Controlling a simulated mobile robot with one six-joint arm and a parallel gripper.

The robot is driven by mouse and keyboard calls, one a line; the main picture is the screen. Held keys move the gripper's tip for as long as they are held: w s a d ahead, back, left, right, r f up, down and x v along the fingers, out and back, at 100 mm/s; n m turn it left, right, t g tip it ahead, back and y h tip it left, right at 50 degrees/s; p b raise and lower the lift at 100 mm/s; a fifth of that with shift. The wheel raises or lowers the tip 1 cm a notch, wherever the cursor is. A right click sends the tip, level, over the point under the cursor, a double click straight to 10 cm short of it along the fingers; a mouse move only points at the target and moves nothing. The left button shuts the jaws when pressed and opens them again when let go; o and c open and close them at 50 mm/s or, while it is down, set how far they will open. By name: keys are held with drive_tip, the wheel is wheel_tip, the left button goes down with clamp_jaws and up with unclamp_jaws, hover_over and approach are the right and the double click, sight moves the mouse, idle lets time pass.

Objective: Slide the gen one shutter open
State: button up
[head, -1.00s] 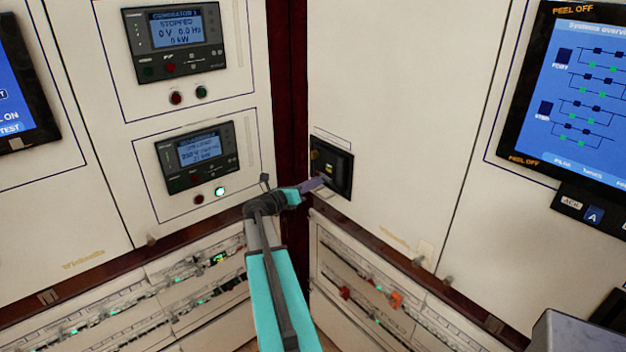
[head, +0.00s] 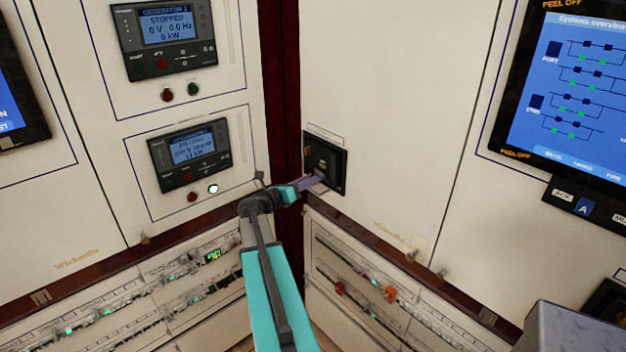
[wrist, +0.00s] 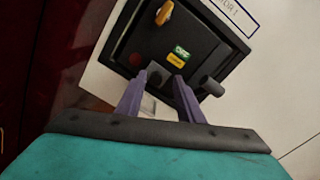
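The gen one unit is a black square device (head: 338,182) set in the cream panel right of the corner. In the wrist view it fills the top middle, with a yellow tab (wrist: 164,14), a green OFF label (wrist: 181,50) and a red button (wrist: 136,60). A small dark grey peg (wrist: 155,72) and a grey round knob (wrist: 212,87) stand near its lower edge; I cannot tell which is the shutter. My gripper (wrist: 160,77) is open, its purple fingers pointing at the lower edge. The peg shows between the fingertips; contact cannot be told. The knob is outside the right finger.
Left of the corner are two controller displays, the upper (head: 168,27) reading Generator 1 stopped, with buttons beneath. Rows of breakers (head: 350,270) lie below on both walls. A large systems screen (head: 585,85) is at right. A grey block (head: 575,330) stands at the lower right.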

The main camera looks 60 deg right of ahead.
drive_tip(key=b+v, duration=0.4)
drive_tip(key=v, duration=0.9)
drive_tip(key=shift+a, duration=0.35)
drive_tip(key=shift+w, duration=0.15)
